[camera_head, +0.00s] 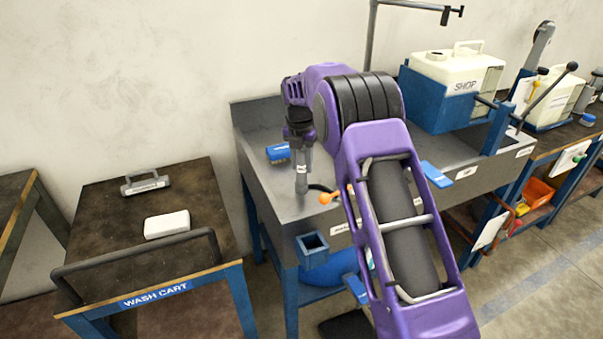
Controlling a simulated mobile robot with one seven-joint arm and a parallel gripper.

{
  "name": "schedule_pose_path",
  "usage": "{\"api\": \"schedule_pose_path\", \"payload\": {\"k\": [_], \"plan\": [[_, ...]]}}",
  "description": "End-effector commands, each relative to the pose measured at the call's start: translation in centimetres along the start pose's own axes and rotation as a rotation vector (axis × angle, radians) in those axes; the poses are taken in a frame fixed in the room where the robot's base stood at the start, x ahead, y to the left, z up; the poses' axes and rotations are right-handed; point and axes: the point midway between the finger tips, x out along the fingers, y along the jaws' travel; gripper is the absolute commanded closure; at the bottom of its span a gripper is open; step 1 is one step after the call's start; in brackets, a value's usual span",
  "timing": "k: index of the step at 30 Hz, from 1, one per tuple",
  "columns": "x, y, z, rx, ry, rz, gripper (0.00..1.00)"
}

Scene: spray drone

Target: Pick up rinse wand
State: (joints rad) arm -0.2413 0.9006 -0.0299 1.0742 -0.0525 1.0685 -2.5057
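My purple arm reaches over a grey wash sink (262,118), and my gripper (301,180) points down above the basin. Below its dark wrist is a narrow grey upright piece with a small white label. I cannot tell how much of this is finger and how much is a held thing. An orange-tipped piece (328,197) with a dark curved part beside it shows at the sink's front edge, partly hidden by my arm. It may be part of the rinse wand, but I cannot tell. No other wand is clearly visible.
A blue brush (278,152) lies in the sink, left of my gripper. An empty blue square holder (312,246) is on the sink's front. The wash cart (105,215) at left carries a white block (167,224). A cream SHOP tank (458,72) stands at right.

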Motion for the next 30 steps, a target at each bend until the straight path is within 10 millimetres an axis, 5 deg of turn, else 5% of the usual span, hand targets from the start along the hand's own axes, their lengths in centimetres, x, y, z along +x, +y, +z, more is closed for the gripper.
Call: {"api": "schedule_pose_path", "payload": {"k": [4,17,30], "plan": [[0.0,0.0,0.0,0.0,0.0,0.0,1.0],[-0.8,0.0,0.1,0.0,-0.002,0.001,1.0],[-8.7,0.0,1.1,0.0,-0.002,0.002,1.0]]}}
